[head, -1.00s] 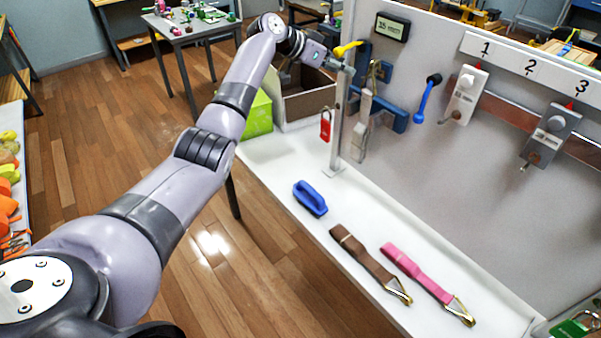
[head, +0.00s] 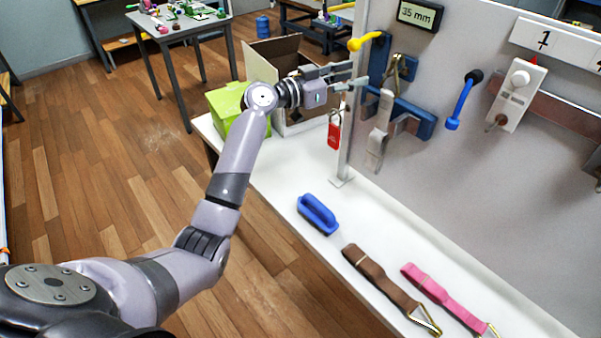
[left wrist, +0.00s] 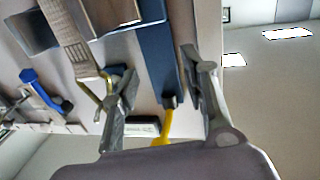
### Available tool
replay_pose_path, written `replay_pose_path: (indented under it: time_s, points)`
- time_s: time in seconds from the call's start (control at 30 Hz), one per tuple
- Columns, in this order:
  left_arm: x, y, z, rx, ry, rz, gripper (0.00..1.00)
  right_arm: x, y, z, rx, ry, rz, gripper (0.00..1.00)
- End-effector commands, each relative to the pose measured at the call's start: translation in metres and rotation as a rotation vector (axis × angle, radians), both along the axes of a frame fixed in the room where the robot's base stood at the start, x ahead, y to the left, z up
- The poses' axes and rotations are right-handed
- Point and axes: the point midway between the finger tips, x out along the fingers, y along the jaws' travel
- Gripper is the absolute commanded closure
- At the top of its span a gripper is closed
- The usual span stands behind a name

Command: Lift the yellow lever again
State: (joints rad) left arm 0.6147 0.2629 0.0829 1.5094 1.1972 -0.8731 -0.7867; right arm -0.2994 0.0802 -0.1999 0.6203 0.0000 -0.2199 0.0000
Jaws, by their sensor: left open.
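The yellow lever (head: 366,40) is at the upper left of the panel, its handle pointing left and slightly down. It also shows in the left wrist view (left wrist: 167,126), low between my fingers. My left gripper (head: 358,75) is open and empty, in front of the post and below the lever in the head view. Its two fingers stand well apart in the left wrist view (left wrist: 160,80). I see no contact with the lever. The blue ratchet body (head: 380,65) with a grey strap (head: 380,128) hangs to the right of the gripper. My right gripper is out of view.
A display (head: 418,15) reads 35 mm. A red padlock (head: 334,132) hangs by the post (head: 346,150). A blue-handled lever (head: 461,103) is farther right. A blue handle block (head: 318,214), brown strap (head: 385,280) and pink strap (head: 440,290) lie on the white bench.

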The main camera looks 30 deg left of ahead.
Motion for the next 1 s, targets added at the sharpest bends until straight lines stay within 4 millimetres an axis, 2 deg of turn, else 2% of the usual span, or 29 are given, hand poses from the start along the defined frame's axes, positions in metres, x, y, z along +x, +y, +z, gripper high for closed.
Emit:
replay_pose_path:
  time_s: [0.03,0.73,1.0]
  points:
    - [-0.008,0.006,-0.003,0.003,-0.002,0.001,0.59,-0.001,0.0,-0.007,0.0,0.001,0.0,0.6]
    - [-0.123,0.082,-0.004,0.005,0.003,0.0,0.59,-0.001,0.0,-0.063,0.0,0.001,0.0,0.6]
    - [-0.116,0.073,-0.055,0.018,0.112,0.027,0.59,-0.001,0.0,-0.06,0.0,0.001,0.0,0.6]
